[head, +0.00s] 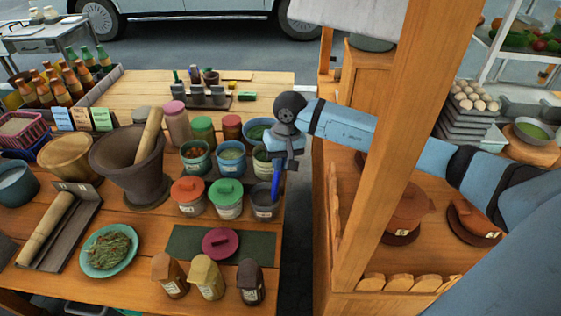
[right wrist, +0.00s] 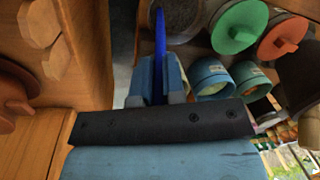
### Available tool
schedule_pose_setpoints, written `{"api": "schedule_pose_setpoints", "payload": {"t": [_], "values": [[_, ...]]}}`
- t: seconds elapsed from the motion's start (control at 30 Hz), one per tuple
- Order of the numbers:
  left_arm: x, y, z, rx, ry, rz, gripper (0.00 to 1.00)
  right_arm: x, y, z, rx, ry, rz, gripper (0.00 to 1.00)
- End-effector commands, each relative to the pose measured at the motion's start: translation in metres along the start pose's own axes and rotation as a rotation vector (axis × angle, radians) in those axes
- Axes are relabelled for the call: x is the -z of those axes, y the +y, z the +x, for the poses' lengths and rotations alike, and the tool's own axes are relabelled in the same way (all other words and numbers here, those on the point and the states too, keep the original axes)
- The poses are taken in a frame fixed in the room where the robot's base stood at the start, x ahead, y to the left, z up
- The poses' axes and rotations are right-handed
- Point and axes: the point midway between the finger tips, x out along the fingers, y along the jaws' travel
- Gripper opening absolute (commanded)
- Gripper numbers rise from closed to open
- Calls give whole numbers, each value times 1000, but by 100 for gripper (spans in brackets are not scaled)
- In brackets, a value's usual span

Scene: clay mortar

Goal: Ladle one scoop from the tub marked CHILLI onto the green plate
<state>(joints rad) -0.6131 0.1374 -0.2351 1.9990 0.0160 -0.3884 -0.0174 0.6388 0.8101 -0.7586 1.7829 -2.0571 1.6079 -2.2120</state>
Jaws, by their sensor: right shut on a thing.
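My right gripper (head: 279,164) is shut on the handle of a blue ladle (head: 276,184), which points down. The ladle's lower end meets the right part of an open dark grey tub (head: 262,211) in the head view; whether its bowl is inside is hidden. In the right wrist view the ladle (right wrist: 159,35) stands between the fingers (right wrist: 160,80), in front of the tub with dark, speckled contents (right wrist: 178,14). I cannot read CHILLI on any tub label. The green plate (head: 88,264) at the front left bears a heap of greenish food (head: 109,248). My left gripper is out of view.
Red-lidded (head: 188,196) and green-lidded (head: 226,199) tubs stand left of the grey tub, with open tubs behind. A magenta lid (head: 220,242) lies on a dark mat (head: 263,246). A wooden post (head: 385,150) rises on the right.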

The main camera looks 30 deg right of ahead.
Motion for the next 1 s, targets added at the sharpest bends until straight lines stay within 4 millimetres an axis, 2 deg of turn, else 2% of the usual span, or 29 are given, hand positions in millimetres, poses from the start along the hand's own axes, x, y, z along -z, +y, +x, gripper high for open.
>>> {"api": "schedule_pose_setpoints", "payload": {"t": [0.73,1.0], "values": [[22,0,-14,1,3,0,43,0,-12,-84,1,2,-1,0],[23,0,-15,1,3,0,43,0,-13,-93,0,-1,-1,0]]}}
